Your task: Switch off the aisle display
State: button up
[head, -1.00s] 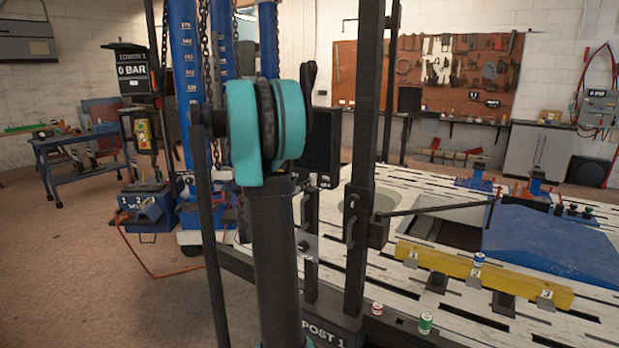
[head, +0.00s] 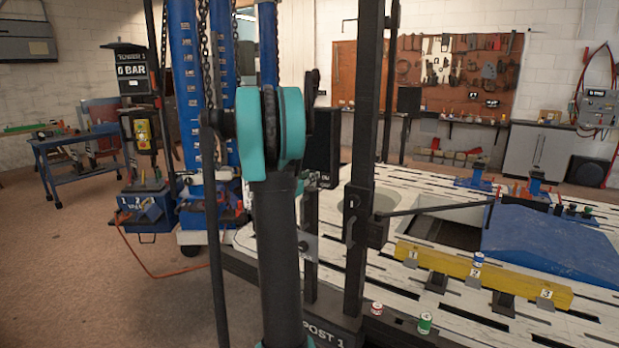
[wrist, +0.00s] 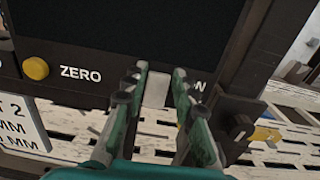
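The dark display (head: 322,148) stands on a post behind my arm in the head view, which covers part of it. In the wrist view its black screen (wrist: 140,28) fills the top and looks blank. On the frame below are a yellow button (wrist: 36,68) marked ZERO and a pale grey rectangular piece (wrist: 157,88), perhaps a switch. A label right of this piece is mostly hidden by a finger. My gripper (wrist: 159,82) is open, its teal fingers on either side of the grey piece. I cannot tell whether they touch it. The head view does not show my fingers.
A white slotted bench (head: 400,290) carries a yellow beam (head: 480,275) with numbered tags. Two small cans, red (head: 376,309) and green (head: 425,322), sit near the post. A numbered white card (wrist: 20,125) hangs below the display frame at left.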

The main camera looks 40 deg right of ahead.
grip_shut()
jog(key=shift+f, duration=0.1)
jog(key=shift+s+a+f+t+h, duration=0.1)
jog(key=shift+f+t+h, duration=0.15)
jog(key=shift+h, duration=0.45)
jog(key=shift+a+f+t+h, duration=0.15)
jog(key=shift+t+h, duration=0.2)
jog(key=shift+h, duration=0.35)
jog(key=shift+s+a+f+t+h, duration=0.15)
jog(key=shift+t+h, duration=0.15)
jog(key=shift+h, duration=0.4)
jog(key=shift+w, duration=0.1)
jog(key=o, duration=0.6)
grip_release()
jog(key=shift+c, duration=0.2)
jog(key=v, duration=0.7)
